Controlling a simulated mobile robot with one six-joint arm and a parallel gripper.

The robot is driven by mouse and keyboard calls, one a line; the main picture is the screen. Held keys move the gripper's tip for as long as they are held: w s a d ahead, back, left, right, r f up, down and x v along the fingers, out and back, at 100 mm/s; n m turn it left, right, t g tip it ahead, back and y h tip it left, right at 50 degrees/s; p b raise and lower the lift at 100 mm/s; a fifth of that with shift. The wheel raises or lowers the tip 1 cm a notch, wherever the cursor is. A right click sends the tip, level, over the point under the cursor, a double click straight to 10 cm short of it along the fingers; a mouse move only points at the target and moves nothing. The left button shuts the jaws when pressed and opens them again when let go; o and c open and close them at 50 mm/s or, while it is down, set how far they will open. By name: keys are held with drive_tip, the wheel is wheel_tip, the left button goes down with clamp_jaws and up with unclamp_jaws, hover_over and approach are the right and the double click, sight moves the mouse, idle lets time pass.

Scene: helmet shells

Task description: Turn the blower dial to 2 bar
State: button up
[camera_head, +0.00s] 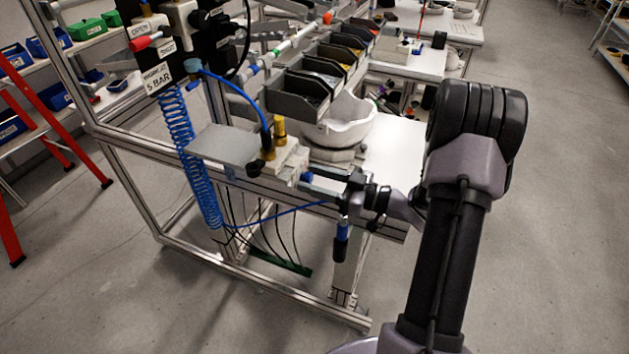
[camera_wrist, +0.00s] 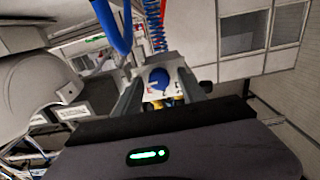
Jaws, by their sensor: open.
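The blower dial (camera_wrist: 158,77) is a round blue knob on the face of a pale block (camera_wrist: 148,64), with small markings around it that I cannot read. In the head view the dial (camera_head: 306,177) shows as a small blue spot on the right side of the block (camera_head: 287,160) at the bench edge. My gripper (camera_head: 312,181) is open and points at the block's face. In the wrist view my gripper (camera_wrist: 160,80) has one finger on each side of the dial. I cannot tell whether either finger touches it.
A white helmet shell (camera_head: 345,122) stands behind the block, near dark bins (camera_head: 297,95). A blue hose (camera_head: 245,92) runs to the block's top. A coiled blue hose (camera_head: 180,125) hangs to the left. A blue-handled tool (camera_head: 342,238) hangs below my gripper. Open floor lies in front.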

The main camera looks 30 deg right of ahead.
drive_tip(key=shift+c, duration=0.2)
clamp_jaws()
drive_tip(key=shift+n, duration=0.4)
drive_tip(key=n+b, duration=0.2)
drive_tip(key=n, duration=0.2)
drive_tip(key=shift+a+f, duration=0.1)
drive_tip(key=shift+f, duration=0.05)
drive_tip(key=n+b, duration=0.3)
drive_tip(key=n, duration=0.1)
drive_tip(key=shift+f+n, duration=0.1)
drive_tip(key=shift+n, duration=0.2)
drive_tip(key=n+b, duration=0.4)
drive_tip(key=n, duration=0.1)
drive_tip(key=shift+f+b, duration=0.1)
drive_tip(key=shift+b, duration=0.3)
drive_tip(key=shift+n+b, duration=1.4)
drive_tip(key=shift+n, duration=0.2)
